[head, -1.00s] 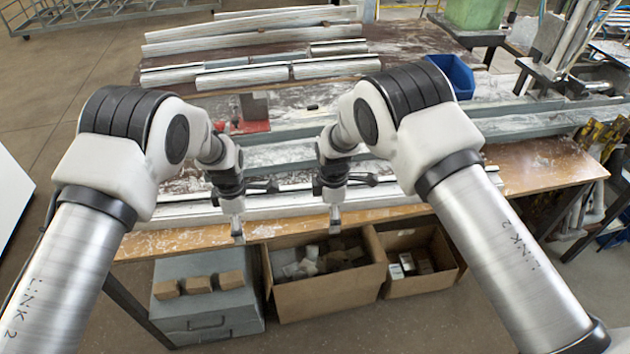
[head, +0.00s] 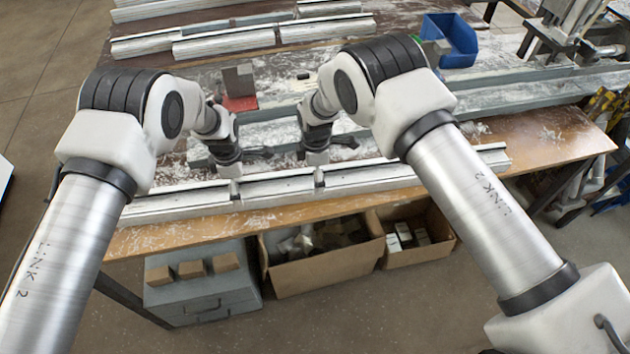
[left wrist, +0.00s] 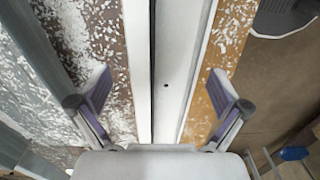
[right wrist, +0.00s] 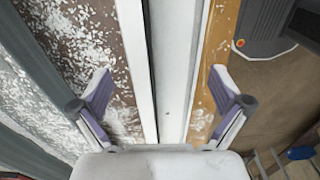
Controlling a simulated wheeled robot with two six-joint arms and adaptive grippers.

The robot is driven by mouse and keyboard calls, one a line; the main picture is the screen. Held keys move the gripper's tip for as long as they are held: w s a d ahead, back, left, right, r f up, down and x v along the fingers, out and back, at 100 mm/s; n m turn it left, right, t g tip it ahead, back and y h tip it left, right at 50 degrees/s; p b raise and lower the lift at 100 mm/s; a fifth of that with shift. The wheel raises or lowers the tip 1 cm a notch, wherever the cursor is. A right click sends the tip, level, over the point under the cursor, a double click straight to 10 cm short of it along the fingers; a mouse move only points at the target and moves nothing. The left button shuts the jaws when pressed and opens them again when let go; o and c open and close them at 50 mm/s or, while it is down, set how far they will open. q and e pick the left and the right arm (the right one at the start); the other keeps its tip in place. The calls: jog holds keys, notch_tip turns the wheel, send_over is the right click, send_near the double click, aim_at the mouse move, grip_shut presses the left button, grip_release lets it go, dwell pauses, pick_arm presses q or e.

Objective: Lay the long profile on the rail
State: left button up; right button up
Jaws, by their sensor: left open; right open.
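The long pale profile (head: 275,190) lies along the front edge of the bench, with a dark groove down its length. A grey rail (head: 530,97) runs across the bench behind it, parallel to it. My left gripper (head: 236,188) and my right gripper (head: 318,178) point down over the profile's middle stretch, a short way apart. In the left wrist view the open fingers stand either side of the profile (left wrist: 172,60). The right wrist view shows the profile (right wrist: 178,60) between open fingers too. Neither gripper is closed on it; fingertip height is hard to tell.
Shorter profiles (head: 222,43) lie at the back of the bench. Cardboard boxes (head: 325,272) and a grey case (head: 205,298) sit below the front edge. White chips litter the bench.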

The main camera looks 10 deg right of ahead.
pick_arm(q)
jog(key=shift+s+f, duration=0.1)
jog(key=shift+f, duration=0.6)
pick_arm(e)
jog(key=shift+s+f, duration=0.1)
jog(key=shift+f, duration=0.55)
pick_arm(q)
jog(key=shift+s+f, duration=0.35)
jog(key=shift+f, duration=0.05)
pick_arm(e)
jog(key=shift+s+f, duration=0.3)
jog(key=shift+f, duration=0.1)
pick_arm(q)
jog(key=shift+w+f, duration=0.2)
pick_arm(e)
jog(key=shift+w+f, duration=0.15)
jog(key=shift+f, duration=0.05)
pick_arm(q)
jog(key=shift+r, duration=0.1)
jog(key=c, duration=1.9)
pick_arm(e)
jog(key=shift+r, duration=0.1)
jog(key=c, duration=1.9)
pick_arm(q)
jog(key=shift+o, duration=0.2)
pick_arm(e)
jog(key=shift+o, duration=0.2)
